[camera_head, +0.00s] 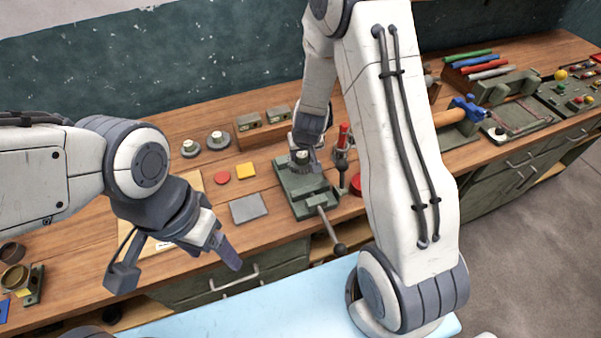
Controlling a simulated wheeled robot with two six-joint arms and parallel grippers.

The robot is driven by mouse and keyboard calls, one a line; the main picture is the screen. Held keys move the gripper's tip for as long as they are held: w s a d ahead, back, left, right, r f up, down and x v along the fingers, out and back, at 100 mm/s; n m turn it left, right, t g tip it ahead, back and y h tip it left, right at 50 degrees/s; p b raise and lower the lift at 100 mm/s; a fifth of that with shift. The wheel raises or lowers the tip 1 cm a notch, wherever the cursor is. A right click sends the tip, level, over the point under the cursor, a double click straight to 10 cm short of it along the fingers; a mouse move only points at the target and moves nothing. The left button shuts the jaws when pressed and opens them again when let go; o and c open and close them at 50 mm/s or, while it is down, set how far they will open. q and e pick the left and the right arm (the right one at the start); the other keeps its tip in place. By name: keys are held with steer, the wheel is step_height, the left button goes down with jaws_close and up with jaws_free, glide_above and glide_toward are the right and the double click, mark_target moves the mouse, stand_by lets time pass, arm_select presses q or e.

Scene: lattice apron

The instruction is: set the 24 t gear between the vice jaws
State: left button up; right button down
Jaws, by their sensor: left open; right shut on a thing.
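The green vice (297,188) stands on the wooden bench near the middle, its screw handle pointing to the front. My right gripper (302,153) points down over the vice and is shut on a toothed gear with a pale hub, the 24 t gear (300,168). The gear is at the vice's jaws; I cannot tell whether it sits between them or just above. The fingers hide part of it. Two similar gears, one left (189,148) and one right (217,140), lie at the back. My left gripper (228,253) is open and empty near the front edge.
A wooden block with grey pieces (262,133) is behind. My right arm hides bench area on the right.

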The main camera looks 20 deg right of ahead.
step_height(320, 180, down, 2)
steer(key=shift+w+f+b, duration=0.1)
steer(key=shift+f+b, duration=0.05)
steer(key=shift+b, duration=0.2)
arm_select(q)
steer(key=shift+f+b, duration=0.35)
steer(key=shift+f, duration=0.85)
arm_select(e)
steer(key=shift+f, duration=2.1)
steer(key=shift+f, duration=0.2)
steer(key=shift+c, duration=1.9)
jaws_free()
arm_select(q)
steer(key=shift+f, duration=0.1)
arm_select(e)
steer(key=shift+r, duration=0.1)
